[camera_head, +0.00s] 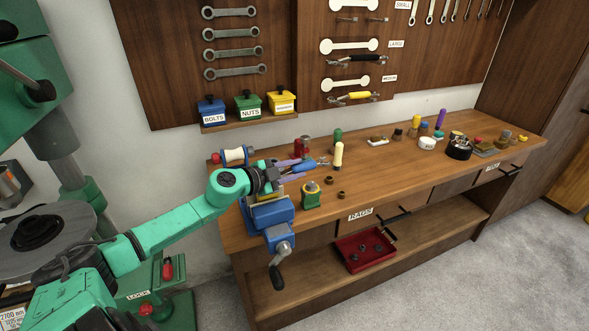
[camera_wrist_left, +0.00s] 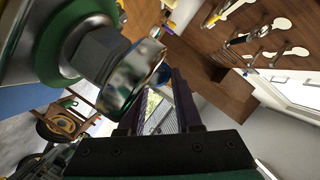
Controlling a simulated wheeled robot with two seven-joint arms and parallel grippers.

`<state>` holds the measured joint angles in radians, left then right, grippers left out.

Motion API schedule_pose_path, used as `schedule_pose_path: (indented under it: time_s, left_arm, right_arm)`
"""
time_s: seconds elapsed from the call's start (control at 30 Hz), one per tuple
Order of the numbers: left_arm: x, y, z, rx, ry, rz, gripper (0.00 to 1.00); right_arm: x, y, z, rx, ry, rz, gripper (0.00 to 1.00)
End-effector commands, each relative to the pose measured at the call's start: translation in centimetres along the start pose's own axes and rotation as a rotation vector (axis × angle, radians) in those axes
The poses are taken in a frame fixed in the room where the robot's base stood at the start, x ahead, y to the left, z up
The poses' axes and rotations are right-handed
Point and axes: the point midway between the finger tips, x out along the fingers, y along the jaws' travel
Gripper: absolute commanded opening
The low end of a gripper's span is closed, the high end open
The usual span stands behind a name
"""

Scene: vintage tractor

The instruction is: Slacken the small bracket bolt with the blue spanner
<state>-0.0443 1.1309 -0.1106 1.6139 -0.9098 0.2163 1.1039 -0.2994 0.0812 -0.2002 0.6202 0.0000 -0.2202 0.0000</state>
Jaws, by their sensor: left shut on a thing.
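My left gripper (camera_head: 299,168) reaches in from the left over the left end of the workbench, above the blue vise (camera_head: 268,213). Its fingers are shut on a blue thing (camera_head: 309,164), probably the blue spanner; its shape is mostly hidden. In the left wrist view the dark fingers (camera_wrist_left: 160,92) run forward, and a bit of blue (camera_wrist_left: 163,74) shows between their tips. A large shiny metal cylinder with a dark hexagonal part (camera_wrist_left: 112,62) fills the upper left there, close to the camera. I cannot make out the small bracket bolt for certain. My right gripper is not in view.
A white spool (camera_head: 236,156), a red piece (camera_head: 302,147), a cream-handled tool (camera_head: 338,155) and a yellow-topped green piece (camera_head: 311,195) stand close around the gripper. The vise crank (camera_head: 278,265) hangs in front. The bench middle (camera_head: 385,173) is clear. Spanners hang on the wall board.

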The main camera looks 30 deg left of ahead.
Motion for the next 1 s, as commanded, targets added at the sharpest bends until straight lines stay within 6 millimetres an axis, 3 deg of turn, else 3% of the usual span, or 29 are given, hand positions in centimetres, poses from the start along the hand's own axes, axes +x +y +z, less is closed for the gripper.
schedule_pose_path:
  time_s: [1.0]
  left_arm:
    - [0.4, 1.2, 1.0, 0.0, 0.001, -0.002, 0.0]
  right_arm:
    - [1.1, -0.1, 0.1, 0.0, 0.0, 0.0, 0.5]
